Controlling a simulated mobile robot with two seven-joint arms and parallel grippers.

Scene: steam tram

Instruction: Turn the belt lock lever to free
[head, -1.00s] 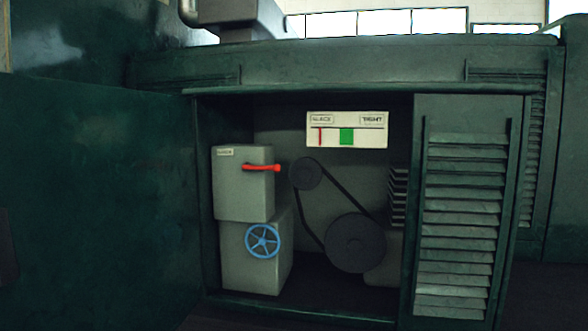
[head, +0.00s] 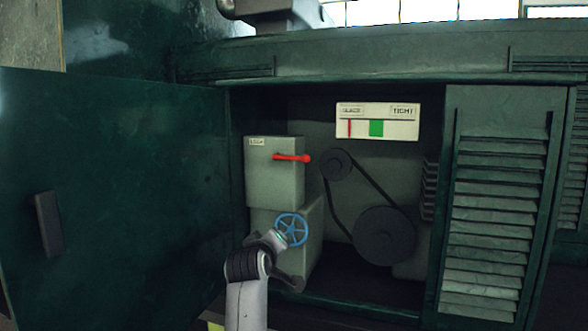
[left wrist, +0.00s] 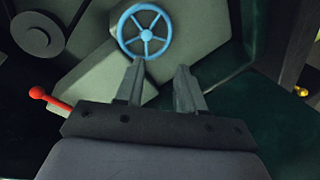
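The red lever (head: 291,157) sticks out level to the right from the upper grey box (head: 272,172), which bears a small label too small to read surely. In the left wrist view the lever (left wrist: 48,101) shows at the left, its round red knob outward. My left gripper (left wrist: 159,74) is open and empty, its two fingers apart. It is beside the lever, not touching it, with the blue handwheel (left wrist: 144,30) just beyond the fingers in that view. In the head view my left arm reaches up in front of the lower box; its fingertips are not clear. My right gripper is not in view.
The blue handwheel (head: 292,230) sits below the lever. A belt runs on two dark pulleys (head: 384,236) to the right. A gauge (head: 377,122) shows its red mark left of the green band. The open door (head: 120,190) stands left; a louvred panel (head: 490,220) stands right.

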